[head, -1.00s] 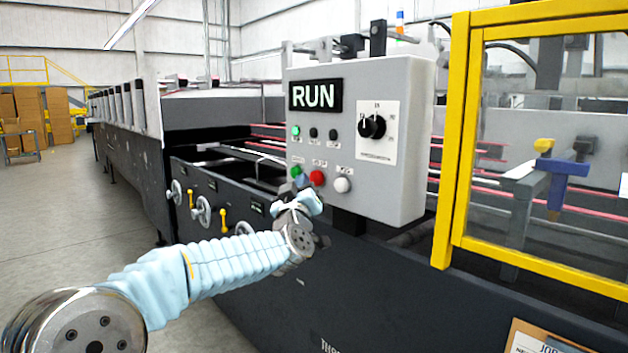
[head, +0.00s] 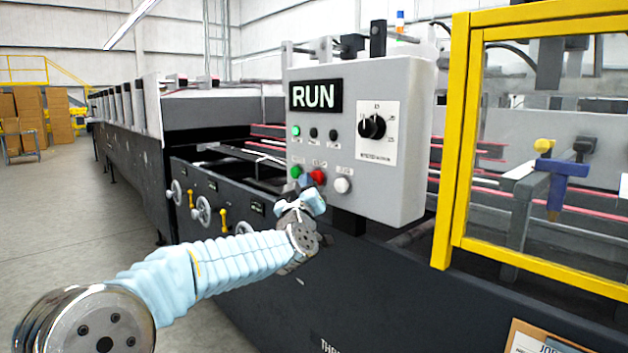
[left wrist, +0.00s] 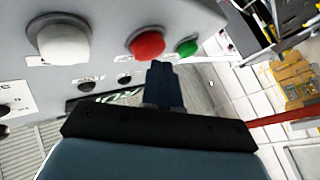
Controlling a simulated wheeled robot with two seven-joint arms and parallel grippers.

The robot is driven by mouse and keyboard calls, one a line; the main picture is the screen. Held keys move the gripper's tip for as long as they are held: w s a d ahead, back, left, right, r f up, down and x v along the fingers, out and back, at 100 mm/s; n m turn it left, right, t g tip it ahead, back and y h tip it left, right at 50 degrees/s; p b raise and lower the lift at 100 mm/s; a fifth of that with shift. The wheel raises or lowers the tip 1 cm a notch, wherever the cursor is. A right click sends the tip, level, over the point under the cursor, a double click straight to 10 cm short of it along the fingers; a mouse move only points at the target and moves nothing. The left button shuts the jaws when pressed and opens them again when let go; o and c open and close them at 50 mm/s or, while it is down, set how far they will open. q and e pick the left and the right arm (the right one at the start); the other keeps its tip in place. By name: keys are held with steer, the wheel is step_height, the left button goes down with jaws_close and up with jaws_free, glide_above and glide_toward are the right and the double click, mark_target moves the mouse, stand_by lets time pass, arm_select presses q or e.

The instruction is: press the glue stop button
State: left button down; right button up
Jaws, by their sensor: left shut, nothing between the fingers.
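A grey control box (head: 405,150) carries a row of a green button (head: 296,171), a red button (head: 318,176) and a white button (head: 343,185). Their small labels are too blurred to read, so I cannot tell which is marked glue stop. My left gripper (head: 306,181) is shut and empty, its tip at the lower left edge of the red button. In the left wrist view, the shut fingers (left wrist: 165,84) point at the red button (left wrist: 148,43), with the green button (left wrist: 187,47) and white button (left wrist: 62,40) either side. I cannot tell whether they touch. My right gripper is not in view.
The box's display (head: 316,95) reads RUN, with a lit green lamp (head: 296,131) below it and a black dial (head: 372,126) to the right. A yellow-framed guard (head: 456,140) stands right of the box. Handwheels (head: 202,211) line the dark machine side.

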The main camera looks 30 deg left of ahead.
arm_select(q)
steer(key=shift+w+d, duration=0.2)
steer(key=shift+w, duration=0.3)
stand_by(0.6)
steer(key=shift+s, duration=0.1)
steer(key=shift+s+a+b, duration=0.35)
steer(key=shift+s+b, duration=0.1)
steer(key=shift+s, duration=0.3)
steer(key=s+b, duration=0.1)
steer(key=s+a, duration=0.1)
steer(key=s, duration=0.1)
steer(key=s+a+b, duration=0.1)
steer(key=shift+s+b, duration=0.3)
steer(key=shift+s, duration=0.05)
stand_by(0.8)
